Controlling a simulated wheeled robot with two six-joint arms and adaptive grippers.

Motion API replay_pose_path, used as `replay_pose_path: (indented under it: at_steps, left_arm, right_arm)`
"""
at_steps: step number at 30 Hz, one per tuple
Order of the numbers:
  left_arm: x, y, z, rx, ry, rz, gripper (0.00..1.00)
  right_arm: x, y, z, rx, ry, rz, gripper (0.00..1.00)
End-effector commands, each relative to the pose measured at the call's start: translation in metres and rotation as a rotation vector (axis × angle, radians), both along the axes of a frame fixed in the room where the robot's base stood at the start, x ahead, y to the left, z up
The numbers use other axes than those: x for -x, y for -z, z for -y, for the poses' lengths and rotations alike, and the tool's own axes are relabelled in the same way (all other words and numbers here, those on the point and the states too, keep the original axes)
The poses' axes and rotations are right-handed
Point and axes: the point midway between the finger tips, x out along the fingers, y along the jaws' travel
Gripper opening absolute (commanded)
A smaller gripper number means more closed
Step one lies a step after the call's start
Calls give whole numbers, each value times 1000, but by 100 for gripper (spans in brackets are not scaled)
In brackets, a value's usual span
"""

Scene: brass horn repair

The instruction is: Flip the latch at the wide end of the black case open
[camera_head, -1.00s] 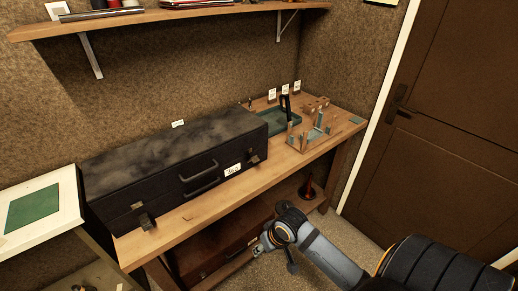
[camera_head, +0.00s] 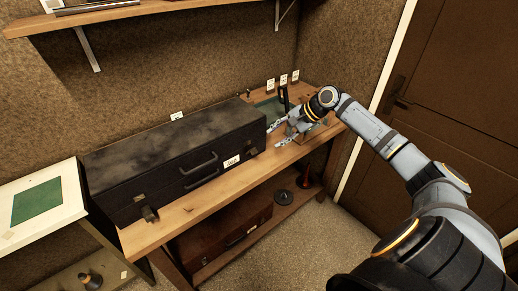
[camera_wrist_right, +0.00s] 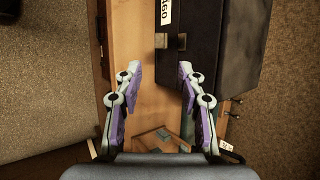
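The long black case (camera_head: 175,160) lies shut on the wooden bench, with a handle (camera_head: 201,171) on its front. One latch (camera_head: 149,213) is on the front near its left end. Another latch (camera_head: 252,151) is near the right end, close to my right gripper (camera_head: 275,136). In the right wrist view my right gripper (camera_wrist_right: 159,72) is open and empty, its fingers pointing at the case (camera_wrist_right: 220,40). A small metal latch (camera_wrist_right: 181,41) shows on the case just ahead of the fingertips, apart from them. My left gripper is not in view.
A wooden fixture and green tray (camera_head: 268,107) stand at the bench's right, partly behind my right arm. A lower shelf holds a brown case (camera_head: 225,240). A white side table (camera_head: 65,205) with a green mat (camera_head: 37,202) is at left. A wall shelf (camera_head: 75,20) hangs above.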

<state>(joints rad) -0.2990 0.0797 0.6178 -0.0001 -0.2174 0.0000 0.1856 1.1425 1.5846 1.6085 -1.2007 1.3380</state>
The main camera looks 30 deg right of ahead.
Motion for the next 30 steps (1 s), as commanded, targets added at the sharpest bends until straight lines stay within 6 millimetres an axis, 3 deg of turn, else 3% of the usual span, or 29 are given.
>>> replay_pose_path:
  at_steps: [5,16,28,30]
  left_arm:
    - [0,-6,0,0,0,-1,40]
    - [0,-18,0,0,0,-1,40]
    - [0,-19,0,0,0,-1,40]
    - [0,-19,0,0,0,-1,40]
  right_arm:
    - [-12,15,-12,-7,-2,3,40]
    - [-46,67,-40,-2,-2,0,40]
    - [-51,78,-44,3,-4,-1,40]
    - [-51,78,-44,3,-4,-1,31]
